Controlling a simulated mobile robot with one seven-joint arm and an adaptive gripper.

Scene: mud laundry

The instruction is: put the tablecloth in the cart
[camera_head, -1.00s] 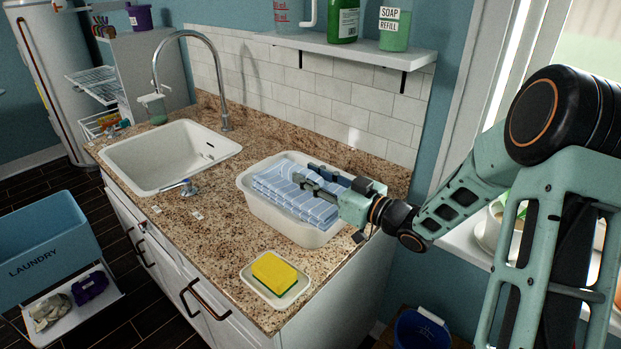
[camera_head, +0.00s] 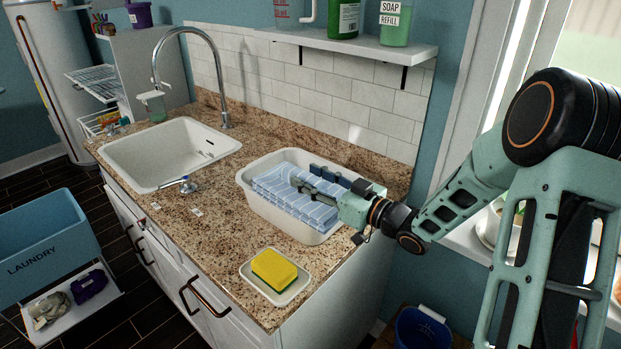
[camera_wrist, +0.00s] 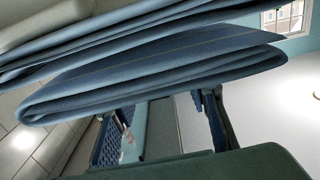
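The tablecloth (camera_head: 284,197) is a folded blue cloth with pale stripes. It lies in a white basin (camera_head: 258,219) on the counter. My gripper (camera_head: 304,176) reaches over the basin from the right, with its fingers at the top of the cloth. In the wrist view the cloth's folded layers (camera_wrist: 150,75) cross the picture close in front of the fingers. The fingers (camera_wrist: 160,125) stand apart with a gap between them; the fingertips are partly hidden by the cloth. The blue laundry cart (camera_head: 38,248) stands on the floor at the far left, with a white lower shelf.
A yellow sponge (camera_head: 274,269) sits in a white dish in front of the basin. A sink (camera_head: 168,160) with a tall faucet (camera_head: 188,75) is left of it. A shelf (camera_head: 350,46) with bottles hangs above.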

